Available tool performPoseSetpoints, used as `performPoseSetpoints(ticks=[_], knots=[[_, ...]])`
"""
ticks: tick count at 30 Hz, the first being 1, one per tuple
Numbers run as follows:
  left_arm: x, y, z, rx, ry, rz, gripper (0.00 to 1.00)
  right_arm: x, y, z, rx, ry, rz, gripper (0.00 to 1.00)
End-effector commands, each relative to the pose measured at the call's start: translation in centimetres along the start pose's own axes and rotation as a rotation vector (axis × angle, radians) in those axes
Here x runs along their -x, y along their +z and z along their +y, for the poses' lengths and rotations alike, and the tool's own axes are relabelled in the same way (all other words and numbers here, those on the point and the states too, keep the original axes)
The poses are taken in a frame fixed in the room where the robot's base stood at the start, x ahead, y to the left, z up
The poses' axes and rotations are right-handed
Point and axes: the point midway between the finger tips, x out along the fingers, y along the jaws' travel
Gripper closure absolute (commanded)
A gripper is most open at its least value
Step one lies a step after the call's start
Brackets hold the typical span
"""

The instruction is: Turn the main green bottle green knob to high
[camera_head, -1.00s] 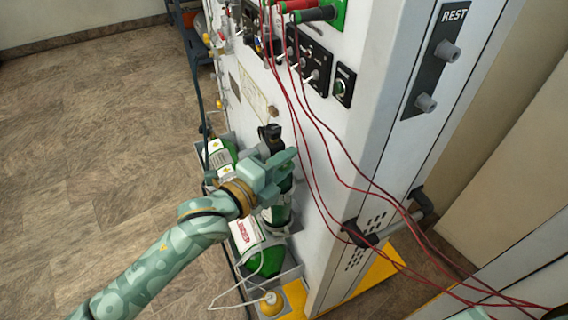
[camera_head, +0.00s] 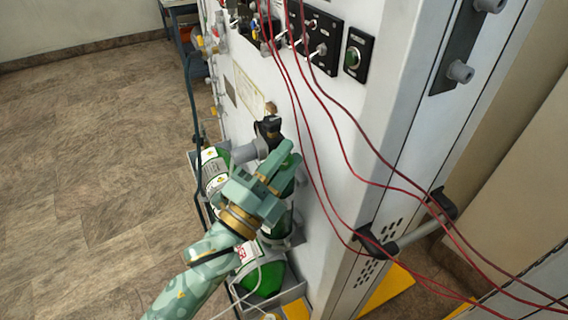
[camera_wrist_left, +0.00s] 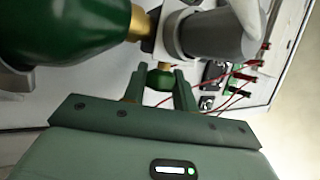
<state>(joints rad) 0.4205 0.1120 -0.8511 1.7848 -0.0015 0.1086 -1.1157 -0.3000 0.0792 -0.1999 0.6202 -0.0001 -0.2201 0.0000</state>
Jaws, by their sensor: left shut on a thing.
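My left gripper (camera_head: 280,165) is beside the cabinet wall at the green bottles, with its fingers pointing up and right. In the left wrist view its two fingers (camera_wrist_left: 160,92) are closed on the small green knob (camera_wrist_left: 160,78). A large green bottle (camera_wrist_left: 65,25) with a brass neck fills the upper left of that view, and a grey valve part is beside the knob. In the head view the knob is hidden behind my gripper. The main green bottle (camera_head: 275,232) stands partly behind my gripper, below a black and grey valve fitting (camera_head: 268,130).
Another green bottle with a white label (camera_head: 215,168) stands at the left, and a green cylinder (camera_head: 262,278) lies lower down. Red cables (camera_head: 320,150) hang in front of the white cabinet (camera_head: 345,110). A grey handle (camera_head: 410,232) sticks out at right. The floor at left is clear.

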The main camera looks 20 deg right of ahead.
Motion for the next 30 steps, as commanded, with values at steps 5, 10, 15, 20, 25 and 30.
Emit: performPoseSetpoints(ticks=[5,10,15,20,25,30], knots=[[0.07,0.05,0.20,0.004,-0.004,-0.002,0.95,-0.15,0.05,-0.02,0.000,0.000,-0.001,0.64],[0.07,0.04,0.18,0.004,-0.003,-0.002,0.95,-0.13,0.04,-0.02,0.000,0.000,-0.001,0.64],[0.06,0.04,0.18,0.004,-0.004,-0.002,0.50,-0.13,0.04,-0.01,0.000,0.000,-0.001,0.64],[0.04,0.02,0.11,0.004,-0.005,-0.001,0.50,-0.12,0.05,-0.01,0.000,0.000,-0.001,0.64],[0.02,0.02,0.07,0.003,-0.006,-0.001,0.50,-0.12,0.05,-0.01,0.000,0.000,-0.001,0.64],[0.70,0.06,0.12,0.003,-0.004,-0.002,0.50,-0.02,0.02,0.01,0.000,0.000,0.000,0.64]])
